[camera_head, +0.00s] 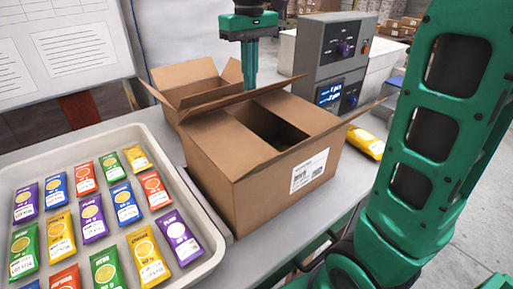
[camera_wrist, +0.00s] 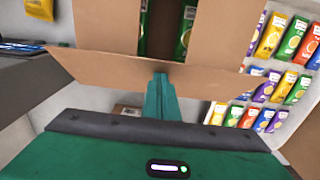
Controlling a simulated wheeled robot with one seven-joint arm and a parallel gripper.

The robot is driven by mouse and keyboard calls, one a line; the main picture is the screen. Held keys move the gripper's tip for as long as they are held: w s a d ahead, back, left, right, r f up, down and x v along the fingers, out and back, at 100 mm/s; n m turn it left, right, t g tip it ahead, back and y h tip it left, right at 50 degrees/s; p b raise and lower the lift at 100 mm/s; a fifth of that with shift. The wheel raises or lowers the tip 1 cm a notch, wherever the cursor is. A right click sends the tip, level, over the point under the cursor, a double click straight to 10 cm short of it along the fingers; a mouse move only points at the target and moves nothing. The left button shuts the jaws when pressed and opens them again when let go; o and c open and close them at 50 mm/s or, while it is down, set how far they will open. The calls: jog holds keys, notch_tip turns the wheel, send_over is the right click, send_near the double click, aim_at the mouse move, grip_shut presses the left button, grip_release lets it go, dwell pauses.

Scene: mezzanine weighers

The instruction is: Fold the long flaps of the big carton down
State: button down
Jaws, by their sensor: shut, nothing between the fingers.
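The big brown carton (camera_head: 210,165) stands on the bench with a white label on its right face. Its two short flaps lie inward over the top, with a gap between them; green packets show in the gap in the wrist view. The far long flap (camera_wrist: 100,72) sticks outward, seen nearly edge-on in the head view (camera_head: 240,97). The near long flap sticks out at the right (camera_head: 365,109). My gripper (camera_head: 250,82) is shut and empty, pointing down on the outer side of the far flap. Its fingertips (camera_wrist: 160,78) show close against that flap; contact is unclear.
A smaller open carton (camera_head: 190,92) stands behind the big one. A tray (camera_head: 212,235) of colourful packets lies at left. A grey weigher (camera_head: 325,48) stands behind right, and a yellow packet (camera_head: 366,142) lies right of the carton.

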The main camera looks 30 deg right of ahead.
jog(key=shift+s+d+f, duration=0.2)
jog(key=shift+s+f, duration=0.75)
jog(key=shift+s, duration=0.05)
jog(key=shift+f, duration=0.15)
jog(key=f, duration=0.1)
jog(key=s+f, duration=0.1)
jog(key=shift+s+d+f, duration=0.15)
jog(key=shift+s+f, duration=0.1)
jog(key=shift+f, duration=0.6)
notch_tip(320, 180, up, 9)
dwell(0.3)
